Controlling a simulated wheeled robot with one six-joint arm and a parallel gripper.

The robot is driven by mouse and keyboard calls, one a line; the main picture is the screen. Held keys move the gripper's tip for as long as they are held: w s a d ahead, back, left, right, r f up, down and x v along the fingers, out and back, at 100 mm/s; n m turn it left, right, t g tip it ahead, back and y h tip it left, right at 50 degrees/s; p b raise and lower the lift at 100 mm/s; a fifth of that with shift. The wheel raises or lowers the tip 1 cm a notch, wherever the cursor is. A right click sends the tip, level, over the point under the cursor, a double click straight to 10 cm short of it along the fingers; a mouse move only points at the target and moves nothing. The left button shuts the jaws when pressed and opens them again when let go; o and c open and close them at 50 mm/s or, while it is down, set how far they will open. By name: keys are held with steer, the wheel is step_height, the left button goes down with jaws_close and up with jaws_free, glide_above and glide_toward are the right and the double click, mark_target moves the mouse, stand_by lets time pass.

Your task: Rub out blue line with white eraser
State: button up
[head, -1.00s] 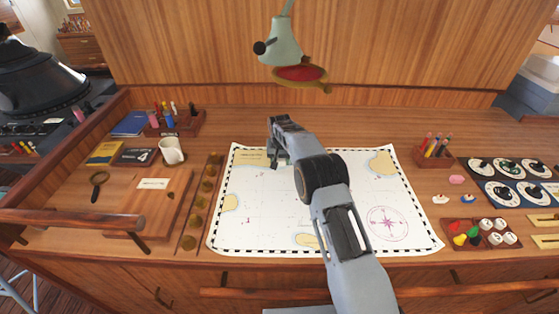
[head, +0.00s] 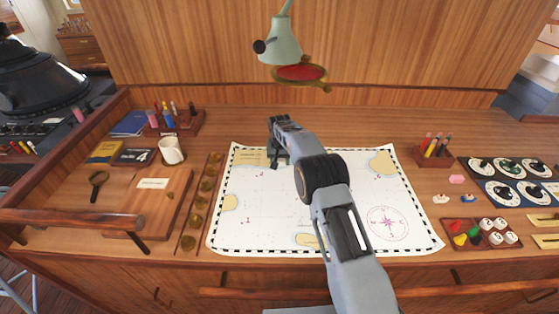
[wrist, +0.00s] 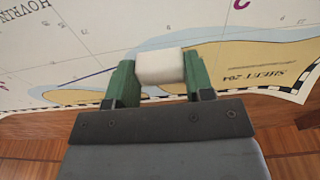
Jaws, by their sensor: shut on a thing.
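My gripper (head: 279,163) is over the upper left part of the white chart (head: 265,215). In the wrist view its green fingers are shut on the white eraser (wrist: 160,66), holding it at or just above the chart; I cannot tell if it touches. A thin dark blue line (wrist: 92,77) runs on the chart just left of the eraser, and its end goes behind the left finger and eraser. In the head view I cannot make out the blue line or the eraser; my arm covers part of the chart.
A lamp (head: 281,45) hangs above the back of the desk. A white mug (head: 171,150) and a magnifying glass (head: 98,183) are at left. A pen holder (head: 434,153), pink block (head: 456,180) and tray of pieces (head: 482,235) are at right.

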steer(key=shift+f+b, duration=0.35)
stand_by(2.7)
steer(key=shift+d, duration=0.15)
steer(key=shift+w+d, duration=0.1)
steer(key=shift+d, duration=1)
steer(key=shift+d, duration=0.1)
steer(key=shift+w+d, duration=0.2)
steer(key=shift+d, duration=0.95)
steer(key=shift+d, duration=0.1)
steer(key=shift+w+d, duration=0.15)
steer(key=shift+d, duration=0.95)
steer(key=shift+d, duration=0.2)
steer(key=shift+w+d, duration=0.15)
steer(key=shift+d, duration=0.9)
